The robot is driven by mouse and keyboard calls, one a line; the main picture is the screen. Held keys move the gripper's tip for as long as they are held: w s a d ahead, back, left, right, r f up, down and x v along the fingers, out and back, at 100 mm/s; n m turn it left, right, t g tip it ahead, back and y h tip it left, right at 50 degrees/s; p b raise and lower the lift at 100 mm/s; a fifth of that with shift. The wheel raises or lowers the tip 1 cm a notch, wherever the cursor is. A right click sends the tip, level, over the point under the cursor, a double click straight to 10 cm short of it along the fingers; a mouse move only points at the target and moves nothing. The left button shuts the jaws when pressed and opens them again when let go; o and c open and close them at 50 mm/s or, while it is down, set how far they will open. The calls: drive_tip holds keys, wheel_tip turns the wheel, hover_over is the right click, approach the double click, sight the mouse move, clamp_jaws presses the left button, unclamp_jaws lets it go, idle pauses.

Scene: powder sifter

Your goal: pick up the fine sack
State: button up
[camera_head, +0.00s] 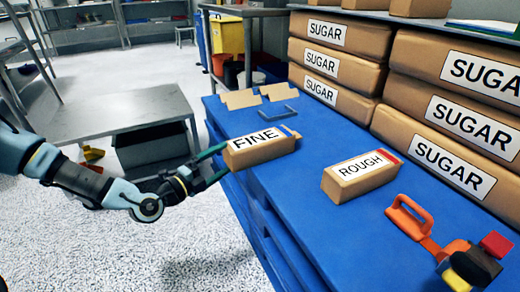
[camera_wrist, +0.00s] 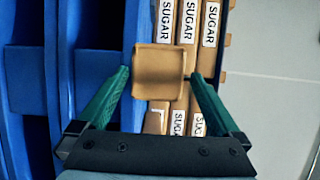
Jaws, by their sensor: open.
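The fine sack (camera_head: 262,150) is a brown block-shaped bag with a white FINE label, lying near the left edge of the blue table. My gripper (camera_head: 222,160) is at the sack's left end, coming from the aisle side. In the wrist view, the sack's end face (camera_wrist: 159,72) sits between the tips of my green fingers (camera_wrist: 159,76), one on each side with a narrow gap. The jaws are open and hold nothing. How far the fingertips reach along the sack is hard to tell.
The blue table (camera_head: 300,218) also holds a rough sack (camera_head: 360,178), an orange-handled tool (camera_head: 410,218), tan brackets (camera_head: 240,98) and a blue bracket (camera_head: 270,118). Stacked sugar sacks (camera_head: 335,70) line the back. A grey bench (camera_head: 125,115) stands left; open floor lies in front.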

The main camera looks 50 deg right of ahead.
sight(227, 160)
drive_tip(key=d, duration=0.1)
drive_tip(key=d+b, duration=0.1)
drive_tip(key=d, duration=0.2)
drive_tip(key=shift+d+f, duration=0.15)
drive_tip(key=shift+f, duration=0.1)
drive_tip(key=shift+d+r, duration=0.1)
drive_tip(key=shift+d, duration=0.45)
clamp_jaws()
drive_tip(key=shift+r, duration=0.15)
